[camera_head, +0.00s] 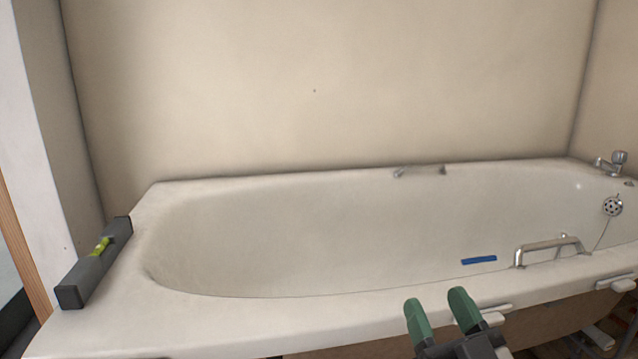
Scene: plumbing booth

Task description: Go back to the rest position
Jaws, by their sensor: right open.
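My right gripper (438,308) shows at the bottom right, in front of the near rim of the white bathtub (300,302). Its two green fingertips are apart and nothing is between them. My left gripper is not in the head view. A dark grey spirit level (95,270) with a yellow-green vial lies on the tub's left end rim, well to the left of my right gripper.
A metal grab handle (548,248) stands on the near rim at the right. A blue strip (479,260) shows beside it. A tap (612,162) and a round overflow (612,206) are at the right end. Walls close the back and sides.

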